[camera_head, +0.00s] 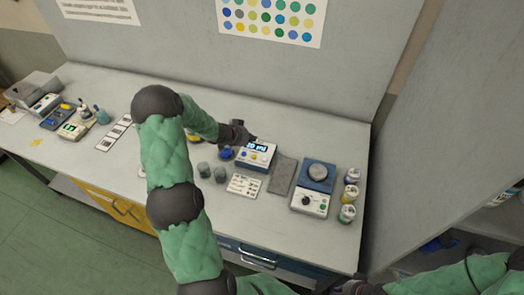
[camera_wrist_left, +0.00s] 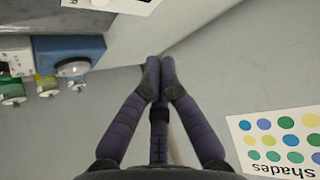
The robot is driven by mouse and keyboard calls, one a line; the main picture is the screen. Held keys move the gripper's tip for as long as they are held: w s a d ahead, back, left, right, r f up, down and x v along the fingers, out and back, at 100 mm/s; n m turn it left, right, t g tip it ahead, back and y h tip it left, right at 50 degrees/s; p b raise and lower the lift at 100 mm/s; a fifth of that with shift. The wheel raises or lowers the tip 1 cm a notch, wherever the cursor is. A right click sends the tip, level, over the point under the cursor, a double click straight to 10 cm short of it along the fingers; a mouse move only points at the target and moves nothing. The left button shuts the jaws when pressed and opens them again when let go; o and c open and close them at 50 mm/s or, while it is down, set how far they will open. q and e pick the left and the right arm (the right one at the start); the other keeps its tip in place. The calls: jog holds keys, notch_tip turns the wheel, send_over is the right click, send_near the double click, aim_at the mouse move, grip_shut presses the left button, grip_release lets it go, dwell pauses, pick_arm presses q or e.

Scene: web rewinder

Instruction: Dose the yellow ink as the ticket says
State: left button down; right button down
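My left gripper (camera_head: 243,132) reaches over the back of the bench, just behind a white-and-blue device (camera_head: 257,157) with a lit display and coloured buttons. In the left wrist view its fingers (camera_wrist_left: 158,72) are together with nothing between them. A printed card (camera_head: 243,186) lies in front of the device. Several small ink jars (camera_head: 348,213) stand at the right end; one has a yellow band. They also show in the left wrist view (camera_wrist_left: 46,87). A dark part of my right arm (camera_head: 358,288) is at the bottom edge; its fingers are not clear.
A blue-and-white unit with a round grey top (camera_head: 318,171) stands left of the jars. A dark grey pad (camera_head: 283,175) and grey cups (camera_head: 204,170) lie nearby. A shades poster (camera_head: 272,18) hangs on the back panel. More devices (camera_head: 73,129) sit at the left.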

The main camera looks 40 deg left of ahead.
pick_arm(q)
jog(key=shift+s+r, duration=0.1)
jog(key=shift+s, duration=0.1)
jog(key=b, duration=0.9)
send_over(252, 157)
notch_tip(252, 157, down, 8)
jog(key=shift+w+r, duration=0.1)
jog(key=shift+r, duration=0.1)
jog(key=shift+a+f+b, duration=0.1)
jog(key=shift+f+b, duration=0.25)
jog(key=shift+f, duration=0.3)
jog(key=shift+f, duration=0.15)
dwell(0.6)
jog(key=shift+f, duration=0.25)
